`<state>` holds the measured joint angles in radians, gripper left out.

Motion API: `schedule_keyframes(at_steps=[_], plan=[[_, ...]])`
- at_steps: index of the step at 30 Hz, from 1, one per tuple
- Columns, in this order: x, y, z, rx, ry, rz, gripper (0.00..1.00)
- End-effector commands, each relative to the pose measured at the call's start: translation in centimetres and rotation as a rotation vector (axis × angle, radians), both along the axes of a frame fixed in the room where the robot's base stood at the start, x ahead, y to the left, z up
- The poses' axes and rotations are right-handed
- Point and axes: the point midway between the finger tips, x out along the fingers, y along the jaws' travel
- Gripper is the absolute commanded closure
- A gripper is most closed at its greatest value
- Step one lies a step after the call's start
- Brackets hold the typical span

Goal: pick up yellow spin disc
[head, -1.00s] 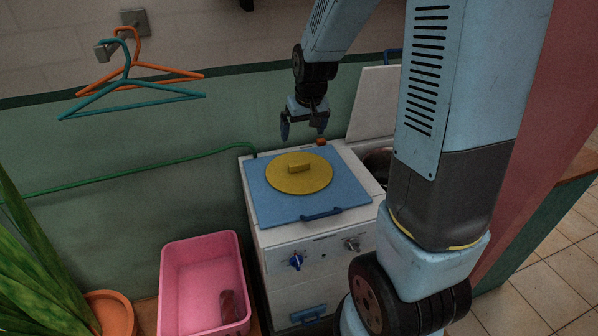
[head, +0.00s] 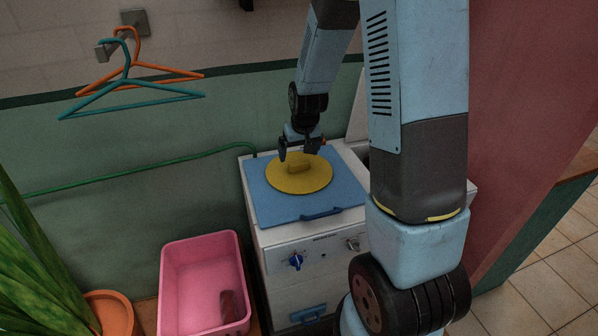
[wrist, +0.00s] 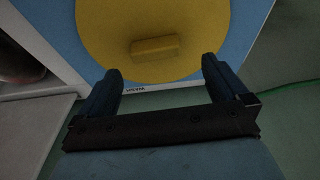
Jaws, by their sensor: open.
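The yellow spin disc (head: 318,180) lies flat on the blue lid (head: 272,209) of the white machine. It has a raised block handle (head: 299,167) at its middle. My gripper (head: 302,154) is open and empty, just above the far edge of the disc. In the wrist view the disc (wrist: 110,52) and its handle (wrist: 155,48) show ahead of my open fingertips (wrist: 162,70). The handle sits roughly centred between the fingers but beyond their tips.
The white machine (head: 283,236) has knobs on its front. A pink bin (head: 200,280) with a reddish object in it stands left of it. A green hose (head: 120,174) runs along the wall behind. Hangers (head: 125,85) hang at upper left.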

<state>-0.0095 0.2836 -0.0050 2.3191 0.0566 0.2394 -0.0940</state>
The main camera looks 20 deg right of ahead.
Motion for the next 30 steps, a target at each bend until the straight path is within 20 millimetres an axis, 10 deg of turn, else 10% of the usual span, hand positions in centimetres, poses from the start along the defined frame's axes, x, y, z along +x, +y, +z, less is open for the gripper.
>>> schedule_keyframes(at_steps=[24, 30], plan=[[1.2, -0.6, -5.0, 0.001, 0.0, -0.002, 0.0], [1.2, -0.6, -4.9, 0.001, 0.0, -0.002, 0.18]])
